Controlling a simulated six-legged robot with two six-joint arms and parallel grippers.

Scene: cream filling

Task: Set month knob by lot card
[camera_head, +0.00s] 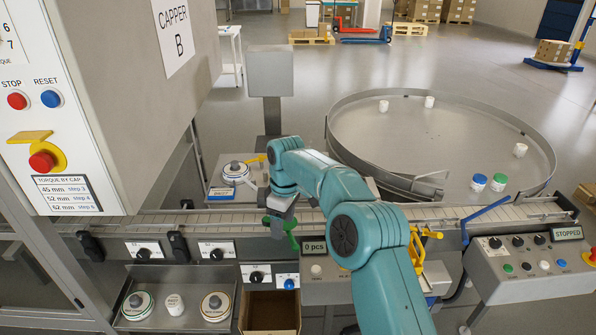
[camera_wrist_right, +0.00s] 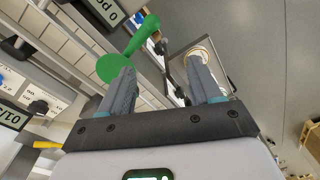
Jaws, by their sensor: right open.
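My right gripper (camera_head: 280,215) is over the conveyor in the head view, with the arm coming in from the lower right. In the right wrist view the gripper (camera_wrist_right: 160,72) is open, with nothing between its fingers. A green lever (camera_wrist_right: 125,52) lies just beyond the fingertips and also shows beside the gripper in the head view (camera_head: 291,238). Several black knobs on small white plates line the front rail, such as one (camera_head: 216,254) left of the gripper. I cannot tell which knob is the month knob, and no lot card is readable.
The conveyor (camera_head: 480,215) runs across the front. A round turntable (camera_head: 440,130) with a few jars stands behind it. A tray (camera_head: 150,322) with discs and a white jar sits front left, beside an open carton (camera_head: 270,315). A control panel (camera_head: 530,265) reads STOPPED.

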